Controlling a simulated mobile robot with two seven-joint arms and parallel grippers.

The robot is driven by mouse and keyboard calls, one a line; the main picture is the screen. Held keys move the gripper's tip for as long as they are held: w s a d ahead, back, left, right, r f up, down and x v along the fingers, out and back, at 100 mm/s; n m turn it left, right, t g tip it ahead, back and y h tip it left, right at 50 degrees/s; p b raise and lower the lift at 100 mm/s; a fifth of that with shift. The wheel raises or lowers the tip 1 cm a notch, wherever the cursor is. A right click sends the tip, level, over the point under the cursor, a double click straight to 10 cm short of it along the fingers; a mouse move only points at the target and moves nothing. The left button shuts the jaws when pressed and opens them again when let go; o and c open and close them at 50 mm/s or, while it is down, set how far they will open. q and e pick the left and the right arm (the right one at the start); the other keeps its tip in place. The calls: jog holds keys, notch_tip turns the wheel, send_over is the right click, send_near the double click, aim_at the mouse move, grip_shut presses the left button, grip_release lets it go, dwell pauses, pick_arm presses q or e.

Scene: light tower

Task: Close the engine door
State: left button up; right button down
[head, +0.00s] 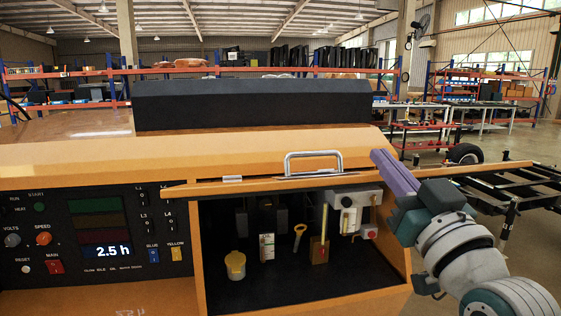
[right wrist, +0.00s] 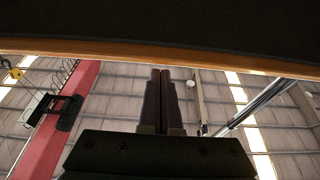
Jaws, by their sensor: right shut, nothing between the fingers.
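The engine door (head: 250,186) is raised, seen nearly edge-on as a long thin orange panel above the open engine bay (head: 265,280). A metal handle (head: 313,156) stands up on it. My right gripper (head: 378,155), with purple fingers, is shut and empty. It overlaps the door's edge to the right of the handle. In the right wrist view, the closed fingertips (right wrist: 160,74) point up at an orange edge (right wrist: 160,51) with a dark surface (right wrist: 160,20) beyond it. I cannot tell whether they touch it. My left gripper is not in view.
The control panel (head: 100,240) with its 2.5 h display is left of the bay. Inside the bay are a yellow-capped container (head: 235,265), a yellow dipstick (head: 300,235) and a grey box (head: 350,198). A black trailer frame (head: 510,185) is at right.

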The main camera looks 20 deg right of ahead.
jog(key=shift+s+f, duration=0.25)
jog(key=shift+f, duration=0.4)
